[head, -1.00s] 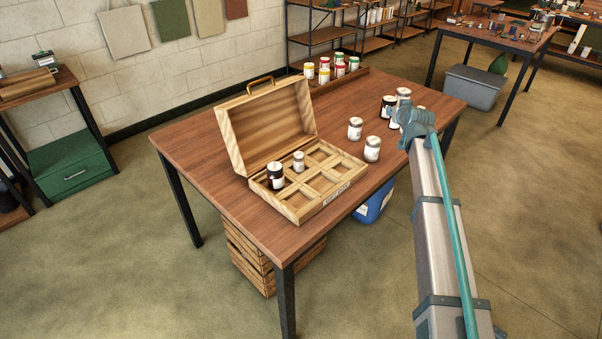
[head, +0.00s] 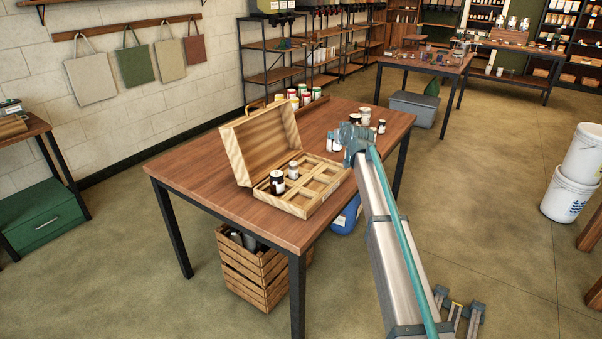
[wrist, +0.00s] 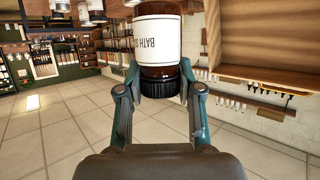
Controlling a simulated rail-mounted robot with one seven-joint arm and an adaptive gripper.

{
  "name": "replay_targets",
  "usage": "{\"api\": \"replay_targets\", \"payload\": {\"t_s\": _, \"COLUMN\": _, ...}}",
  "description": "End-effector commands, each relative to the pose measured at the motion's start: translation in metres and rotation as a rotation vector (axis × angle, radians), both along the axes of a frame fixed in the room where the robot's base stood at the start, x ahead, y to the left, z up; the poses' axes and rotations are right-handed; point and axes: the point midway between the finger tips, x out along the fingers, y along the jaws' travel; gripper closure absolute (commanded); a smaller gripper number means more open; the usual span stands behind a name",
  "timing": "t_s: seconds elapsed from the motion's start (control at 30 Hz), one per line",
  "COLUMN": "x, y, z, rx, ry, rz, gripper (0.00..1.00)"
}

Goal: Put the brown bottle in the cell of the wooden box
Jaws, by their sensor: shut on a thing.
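My gripper (wrist: 160,78) is shut on the brown bottle (wrist: 156,42), which has a white label and a black cap. In the wrist view the label reads upside down, and the fingers hold the bottle at its cap end. In the head view my gripper (head: 352,138) is over the table, to the right of the wooden box, and largely hides the bottle. The wooden box (head: 304,211) stands open with its lid tilted back. A dark jar (head: 277,183) and a smaller pale-labelled jar (head: 293,170) occupy cells on its left side. Its other visible cells look empty.
The raised lid (head: 262,145) stands behind the cells. Jars (head: 366,116) stand on the table beyond my gripper, and several coloured-lid jars (head: 304,92) stand behind the box. The front left of the table (head: 210,185) is clear. A wooden crate (head: 255,275) is below.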

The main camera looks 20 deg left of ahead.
Motion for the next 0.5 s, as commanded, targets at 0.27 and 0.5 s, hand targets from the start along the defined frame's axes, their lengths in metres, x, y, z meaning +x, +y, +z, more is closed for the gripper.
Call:
{"api": "replay_targets", "payload": {"t_s": 0.27, "x": 0.013, "y": 0.038, "z": -0.017, "rx": -0.001, "ry": 0.001, "rz": 0.012, "gripper": 1.00}}
{"api": "replay_targets", "payload": {"t_s": 0.5, "x": 0.030, "y": 0.089, "z": -0.040, "rx": -0.001, "ry": 0.000, "rz": 0.011, "gripper": 1.00}}
